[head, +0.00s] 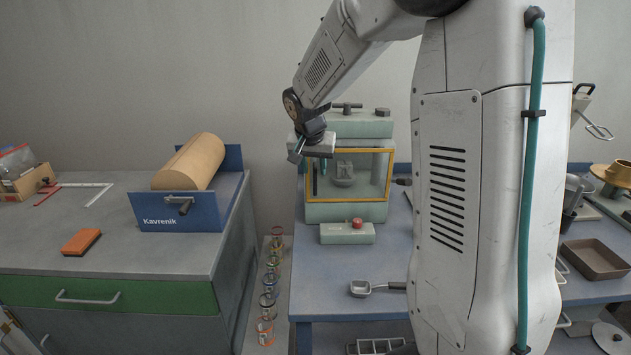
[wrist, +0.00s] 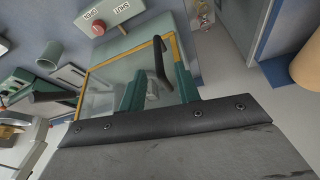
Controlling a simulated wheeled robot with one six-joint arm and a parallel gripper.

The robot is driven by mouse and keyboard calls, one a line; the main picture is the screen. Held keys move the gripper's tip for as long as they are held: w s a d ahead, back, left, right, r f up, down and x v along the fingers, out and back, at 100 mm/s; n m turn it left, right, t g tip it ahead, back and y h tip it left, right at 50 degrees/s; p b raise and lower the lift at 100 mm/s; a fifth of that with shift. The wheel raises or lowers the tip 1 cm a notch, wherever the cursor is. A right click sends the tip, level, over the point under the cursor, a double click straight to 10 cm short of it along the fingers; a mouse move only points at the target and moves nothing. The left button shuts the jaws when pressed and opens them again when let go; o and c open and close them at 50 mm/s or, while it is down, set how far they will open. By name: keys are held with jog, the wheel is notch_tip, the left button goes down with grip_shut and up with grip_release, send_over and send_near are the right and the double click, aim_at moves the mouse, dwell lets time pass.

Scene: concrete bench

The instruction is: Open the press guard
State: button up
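The press (head: 347,128) is a pale green machine on the blue bench. Its guard (head: 391,172) is a clear panel in a yellow frame across the front and looks closed. In the wrist view the guard (wrist: 97,92) shows with its dark bar handle (wrist: 159,58) near one edge of the frame. My gripper (head: 306,160) is at the guard's upper left. In the wrist view its two green fingers (wrist: 158,82) are spread apart, with the handle showing between them and a gap on each side. Whether the fingers reach around the handle in depth is unclear.
A small scoop (head: 362,289) lies on the bench front. A blue Kavrenik unit with a tan roll (head: 190,163) is on the left bench. A brown tray (head: 595,259) is at right. My arm hides the bench's middle right.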

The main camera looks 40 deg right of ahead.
aim_at(315, 180)
jog(key=x, duration=0.6)
jog(key=shift+f, duration=0.15)
grip_shut()
